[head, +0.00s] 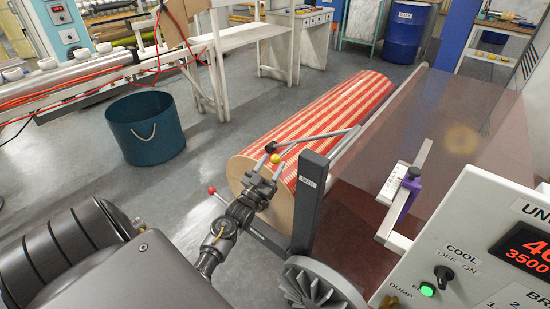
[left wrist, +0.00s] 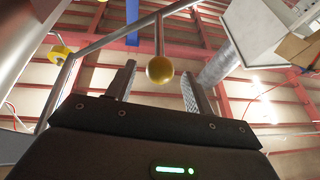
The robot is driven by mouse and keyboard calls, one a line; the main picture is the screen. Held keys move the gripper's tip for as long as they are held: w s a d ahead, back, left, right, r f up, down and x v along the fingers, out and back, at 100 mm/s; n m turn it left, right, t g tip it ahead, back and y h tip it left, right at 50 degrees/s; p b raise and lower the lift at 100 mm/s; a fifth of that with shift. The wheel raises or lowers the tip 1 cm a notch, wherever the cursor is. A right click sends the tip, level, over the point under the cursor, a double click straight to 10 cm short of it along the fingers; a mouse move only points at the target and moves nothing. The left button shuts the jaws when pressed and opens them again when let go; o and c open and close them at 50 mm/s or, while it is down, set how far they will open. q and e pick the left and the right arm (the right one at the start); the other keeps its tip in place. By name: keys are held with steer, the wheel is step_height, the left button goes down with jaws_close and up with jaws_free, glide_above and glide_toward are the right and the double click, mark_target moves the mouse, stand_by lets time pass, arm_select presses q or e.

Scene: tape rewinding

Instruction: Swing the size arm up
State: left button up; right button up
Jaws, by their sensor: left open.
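The size arm (head: 315,136) is a thin grey rod lying low across the top of the red-and-cream striped roll (head: 330,110). My left gripper (head: 266,172) is open, just below the yellow ball at the roll's near end. In the left wrist view the yellow ball (left wrist: 160,69) hangs on a short stem from the rod (left wrist: 115,36), between the spread fingers (left wrist: 157,92), with clear space on both sides. My right gripper is not in view.
A dark upright post (head: 307,205) with a small label stands right of my gripper. A red-knobbed lever (head: 212,190) is to its left. A white control box (head: 470,250) is at the right, a teal bin (head: 146,130) at the left. Open floor lies between bin and roll.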

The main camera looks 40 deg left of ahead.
arm_select(q)
steer(key=shift+x, duration=1.4)
steer(key=shift+c, duration=0.3)
jaws_close()
steer(key=shift+r, duration=0.1)
